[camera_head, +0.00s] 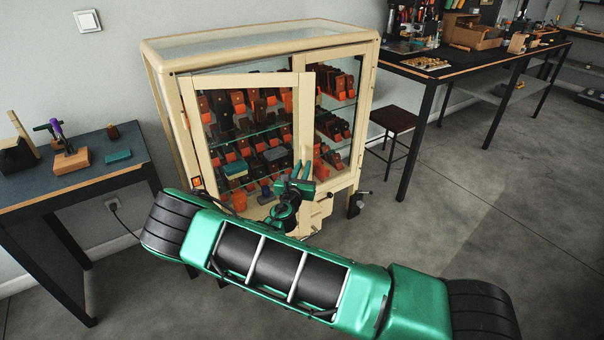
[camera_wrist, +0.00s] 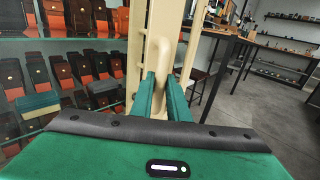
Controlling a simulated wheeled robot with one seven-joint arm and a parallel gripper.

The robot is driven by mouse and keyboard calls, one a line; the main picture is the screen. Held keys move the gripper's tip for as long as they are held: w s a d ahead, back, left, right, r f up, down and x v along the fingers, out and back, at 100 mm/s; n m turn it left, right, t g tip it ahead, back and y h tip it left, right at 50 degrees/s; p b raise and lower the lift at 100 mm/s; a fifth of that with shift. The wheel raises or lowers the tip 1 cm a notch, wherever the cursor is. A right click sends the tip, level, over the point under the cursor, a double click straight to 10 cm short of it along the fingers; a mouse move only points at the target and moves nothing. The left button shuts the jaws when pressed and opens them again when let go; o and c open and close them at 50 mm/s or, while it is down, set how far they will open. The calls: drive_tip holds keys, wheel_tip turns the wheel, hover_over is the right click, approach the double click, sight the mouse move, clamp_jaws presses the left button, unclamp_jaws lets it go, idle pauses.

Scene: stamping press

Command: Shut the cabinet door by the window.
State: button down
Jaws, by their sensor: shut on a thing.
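The display cabinet (camera_head: 262,42) is cream-framed with glass panes and stands against the wall. Its left glass door (camera_head: 306,112) is ajar, hinged at the left, with its free edge swung out toward me. My gripper (camera_head: 297,172) is at the lower part of that free edge. In the wrist view my gripper's green fingers (camera_wrist: 164,88) are closed around a curved cream handle (camera_wrist: 159,62) on the door's stile. My gripper partly hides the lower door and handle in the head view. No window shows.
A blue-topped table (camera_head: 85,172) with tools stands at the left. A dark stool (camera_head: 394,120) and a long workbench (camera_head: 450,65) are at the right. The floor (camera_head: 480,190) at the right is open.

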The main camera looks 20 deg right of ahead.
drive_tip(key=shift+a+x, duration=0.15)
drive_tip(key=shift+x, duration=0.9)
drive_tip(key=shift+a+x, duration=0.15)
drive_tip(key=shift+x, duration=0.95)
drive_tip(key=shift+w, duration=0.15)
drive_tip(key=c, duration=1.6)
unclamp_jaws()
